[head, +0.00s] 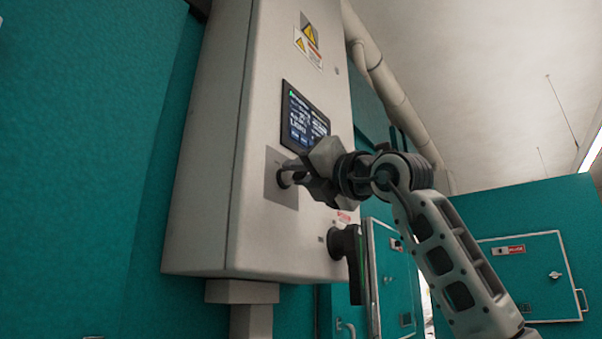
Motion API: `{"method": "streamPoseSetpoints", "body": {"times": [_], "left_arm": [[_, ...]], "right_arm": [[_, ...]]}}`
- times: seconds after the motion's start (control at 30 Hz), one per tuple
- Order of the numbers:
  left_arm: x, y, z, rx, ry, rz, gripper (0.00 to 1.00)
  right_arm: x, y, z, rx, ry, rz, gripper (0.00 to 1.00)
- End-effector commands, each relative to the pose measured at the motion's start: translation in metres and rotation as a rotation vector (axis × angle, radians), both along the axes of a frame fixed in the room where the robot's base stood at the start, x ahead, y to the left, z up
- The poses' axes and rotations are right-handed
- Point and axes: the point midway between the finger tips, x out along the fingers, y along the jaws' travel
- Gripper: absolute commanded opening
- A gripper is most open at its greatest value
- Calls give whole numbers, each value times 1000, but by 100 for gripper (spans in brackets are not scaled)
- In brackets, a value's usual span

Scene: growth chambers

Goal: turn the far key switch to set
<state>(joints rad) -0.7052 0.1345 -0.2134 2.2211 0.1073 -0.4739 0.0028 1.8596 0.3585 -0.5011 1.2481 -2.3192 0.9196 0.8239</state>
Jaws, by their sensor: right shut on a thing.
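A key switch (284,179) sits on a grey plate (272,198) on the front of a tall off-white control cabinet (205,190), below a dark display. My right gripper (297,178) comes in from the right and is shut on the key switch. The gripper's fingers cover most of the switch, so I cannot read its position or any labels. My left gripper is not in view.
The lit display (304,121) is just above my right gripper. A dark round knob (335,244) with a black handle (355,268) juts out below it. Teal chamber walls stand on both sides, with a small door (530,272) at right.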

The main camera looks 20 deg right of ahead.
Motion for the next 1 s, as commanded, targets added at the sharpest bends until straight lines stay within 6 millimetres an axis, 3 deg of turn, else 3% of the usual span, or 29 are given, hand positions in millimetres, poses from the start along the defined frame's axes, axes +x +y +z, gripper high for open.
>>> {"method": "streamPoseSetpoints", "body": {"times": [0.03,0.07,0.1,0.37,0.53,1.0], "left_arm": [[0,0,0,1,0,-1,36],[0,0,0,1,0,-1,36],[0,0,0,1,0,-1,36],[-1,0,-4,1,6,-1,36],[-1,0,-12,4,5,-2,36],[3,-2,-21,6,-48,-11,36]], "right_arm": [[1,2,-3,-3,7,3,0],[1,2,-3,-3,7,3,27],[1,2,-3,-3,6,2,28],[0,0,-2,-2,2,2,28],[-13,-7,-8,-2,-1,0,28],[-104,-51,-44,-1,0,0,28]]}}
